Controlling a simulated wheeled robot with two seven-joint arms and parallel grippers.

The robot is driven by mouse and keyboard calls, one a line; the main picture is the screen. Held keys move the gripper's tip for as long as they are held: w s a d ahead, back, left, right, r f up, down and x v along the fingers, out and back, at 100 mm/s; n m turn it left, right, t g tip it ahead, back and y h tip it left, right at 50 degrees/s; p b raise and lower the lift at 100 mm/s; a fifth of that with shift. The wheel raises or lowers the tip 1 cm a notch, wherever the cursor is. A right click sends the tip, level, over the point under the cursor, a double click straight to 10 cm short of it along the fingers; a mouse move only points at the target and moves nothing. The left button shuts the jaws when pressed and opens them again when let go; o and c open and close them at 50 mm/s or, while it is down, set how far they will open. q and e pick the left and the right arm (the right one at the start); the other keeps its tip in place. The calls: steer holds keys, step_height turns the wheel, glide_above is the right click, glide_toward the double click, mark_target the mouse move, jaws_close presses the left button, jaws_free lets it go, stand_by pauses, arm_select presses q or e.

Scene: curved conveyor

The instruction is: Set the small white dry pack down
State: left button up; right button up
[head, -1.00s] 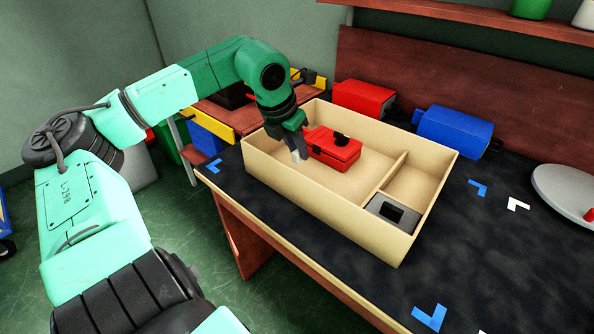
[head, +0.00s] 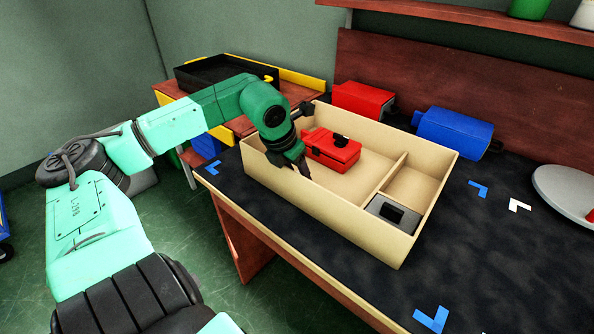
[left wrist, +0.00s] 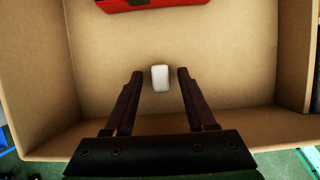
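The small white dry pack (left wrist: 160,80) shows in the left wrist view, on the floor of the tan divided box (left wrist: 225,45), close to a wall. My left gripper (left wrist: 160,72) is open, with one finger on each side of the pack and a gap to both. In the head view my left gripper (head: 302,170) reaches into the large left compartment of the box (head: 325,215); the near wall and the gripper hide the pack there. My right gripper is not in view.
A red case (head: 332,149) lies in the same compartment. A dark grey block with an opening (head: 392,213) sits in the small near compartment; the far small one is empty. Red (head: 363,99) and blue (head: 454,132) boxes stand behind. The dark tabletop at right is mostly clear.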

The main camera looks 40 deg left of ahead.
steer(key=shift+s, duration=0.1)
arm_select(q)
steer(key=shift+r, duration=0.25)
steer(key=shift+s+r, duration=0.15)
steer(key=shift+r, duration=0.45)
steer(key=v, duration=1)
steer(key=shift+s+r, duration=0.2)
steer(key=shift+r, duration=0.05)
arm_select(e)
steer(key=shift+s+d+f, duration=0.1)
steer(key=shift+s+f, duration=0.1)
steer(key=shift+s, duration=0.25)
